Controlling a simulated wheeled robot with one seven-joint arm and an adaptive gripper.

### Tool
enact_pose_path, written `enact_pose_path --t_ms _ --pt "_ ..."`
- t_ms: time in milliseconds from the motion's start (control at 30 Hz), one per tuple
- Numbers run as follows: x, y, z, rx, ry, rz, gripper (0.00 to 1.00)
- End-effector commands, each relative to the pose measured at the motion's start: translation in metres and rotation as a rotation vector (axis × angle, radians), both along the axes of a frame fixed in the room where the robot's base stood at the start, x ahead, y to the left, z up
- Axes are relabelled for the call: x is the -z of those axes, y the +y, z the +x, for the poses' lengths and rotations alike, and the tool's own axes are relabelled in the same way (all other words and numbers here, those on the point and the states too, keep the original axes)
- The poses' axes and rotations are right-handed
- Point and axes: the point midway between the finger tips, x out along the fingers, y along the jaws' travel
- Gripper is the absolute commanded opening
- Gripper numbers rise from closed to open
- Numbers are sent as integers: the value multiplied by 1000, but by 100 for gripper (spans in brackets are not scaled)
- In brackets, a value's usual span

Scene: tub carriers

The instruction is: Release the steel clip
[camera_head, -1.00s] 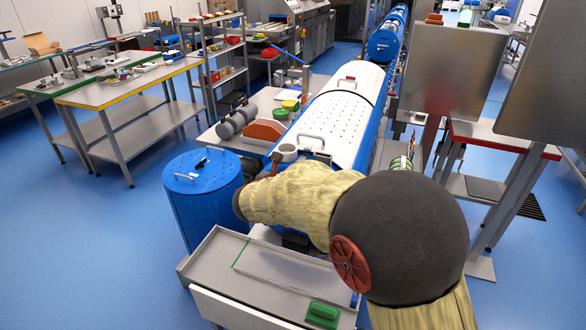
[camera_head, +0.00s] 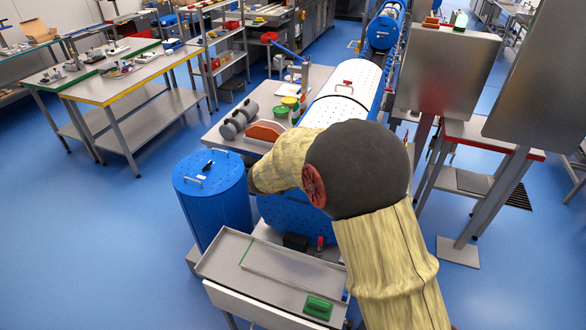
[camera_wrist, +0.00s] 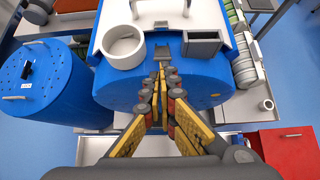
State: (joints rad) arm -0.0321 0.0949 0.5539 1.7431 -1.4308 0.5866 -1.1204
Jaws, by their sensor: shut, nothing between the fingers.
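A small grey steel clip (camera_wrist: 162,52) sits at the front edge of the white lid on the blue tub (camera_wrist: 205,84) in the wrist view. My gripper (camera_wrist: 164,72) is shut and empty. Its fingertips are together just below the clip, in front of the tub's blue end. I cannot tell whether they touch the clip. In the head view my arm hides my gripper and the clip; the tub's perforated white lid (camera_head: 335,108) shows behind the arm.
A white ring-shaped cup (camera_wrist: 123,46) and a grey block (camera_wrist: 202,44) flank the clip. A blue drum (camera_head: 208,190) stands at the left. A tray with a green block (camera_head: 318,307) lies in front. Open blue floor (camera_head: 90,240) is at the left.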

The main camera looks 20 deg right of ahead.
Motion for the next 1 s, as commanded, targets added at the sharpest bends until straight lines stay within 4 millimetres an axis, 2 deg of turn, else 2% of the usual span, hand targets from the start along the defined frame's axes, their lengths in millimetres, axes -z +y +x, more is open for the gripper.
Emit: enact_pose_path --t_ms 33,533,1000 --pt "-11 -2 1 3 13 13 0" --pt "-22 -8 7 3 161 164 0" --pt "-33 -17 16 1 163 163 0"
